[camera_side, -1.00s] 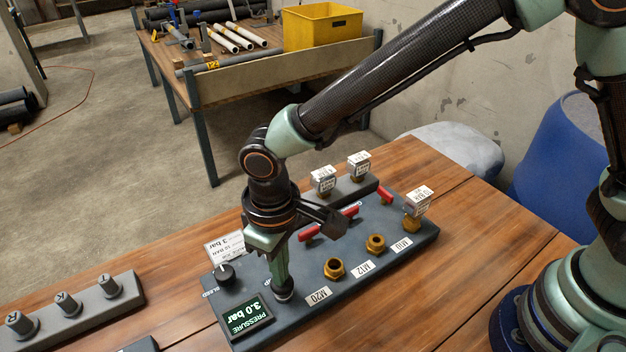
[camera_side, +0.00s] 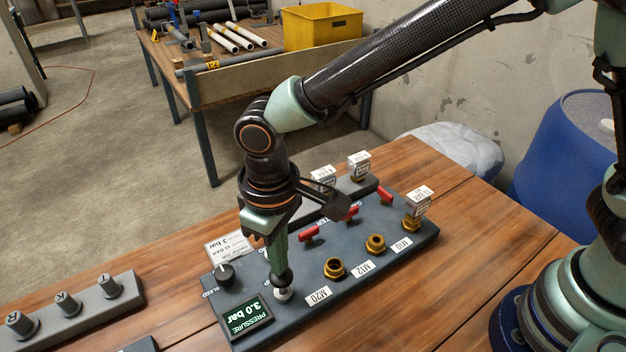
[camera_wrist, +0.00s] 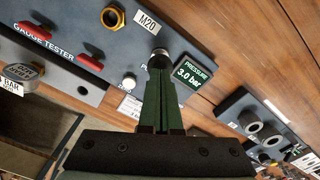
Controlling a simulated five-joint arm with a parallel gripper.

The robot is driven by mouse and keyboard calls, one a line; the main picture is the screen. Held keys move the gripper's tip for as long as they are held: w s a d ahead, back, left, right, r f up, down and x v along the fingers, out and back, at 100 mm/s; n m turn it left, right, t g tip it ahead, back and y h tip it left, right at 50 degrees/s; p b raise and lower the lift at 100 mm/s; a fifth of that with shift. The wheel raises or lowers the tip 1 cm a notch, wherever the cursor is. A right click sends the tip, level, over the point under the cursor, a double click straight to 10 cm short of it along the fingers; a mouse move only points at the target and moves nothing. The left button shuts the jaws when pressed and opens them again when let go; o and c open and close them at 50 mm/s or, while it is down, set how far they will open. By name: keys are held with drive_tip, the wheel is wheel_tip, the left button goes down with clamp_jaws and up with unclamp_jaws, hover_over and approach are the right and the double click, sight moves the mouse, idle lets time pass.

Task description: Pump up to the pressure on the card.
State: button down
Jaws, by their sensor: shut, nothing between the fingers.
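The gauge tester panel (camera_side: 385,259) lies on the wooden bench. Its display (camera_side: 247,314) reads PRESSURE 3.0 bar, and the wrist view shows the same reading (camera_wrist: 193,72). The white card (camera_side: 226,247) behind the bleed knob (camera_side: 223,274) shows 3 bar. The pump plunger (camera_side: 283,293) stands up beside the display, with a dark knob on a pale base. My gripper (camera_side: 281,266) is shut and empty, pointing down directly above the plunger's knob. Its tips are at or just over the knob; I cannot tell whether they touch. The knob also shows at the fingertips in the wrist view (camera_wrist: 158,55).
Brass ports M20 (camera_side: 333,268), M12 (camera_side: 375,243) and M10 (camera_side: 412,224), the last bearing a tagged fitting, line the panel. Red valve handles (camera_side: 309,234) stand behind them. A grey rack with knobs labelled R, K, I (camera_side: 70,312) lies left. Bare bench lies to the right.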

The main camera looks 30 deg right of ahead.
idle(0.3)
drive_tip(key=shift+r, duration=2.5)
drive_tip(key=shift+w+d+r, duration=0.1)
drive_tip(key=s+d+r+m+t, duration=0.1)
drive_tip(key=d+r+m+t, duration=0.1)
drive_tip(key=d, duration=1.3)
drive_tip(key=s+d+r+m+t, duration=0.1)
drive_tip(key=d+r+m+t, duration=0.2)
drive_tip(key=d+r, duration=0.4)
drive_tip(key=d+m, duration=0.1)
drive_tip(key=d, duration=0.7)
drive_tip(key=shift+d+t, duration=0.2)
drive_tip(key=shift+t, duration=0.1)
drive_tip(key=shift+s+r, duration=0.1)
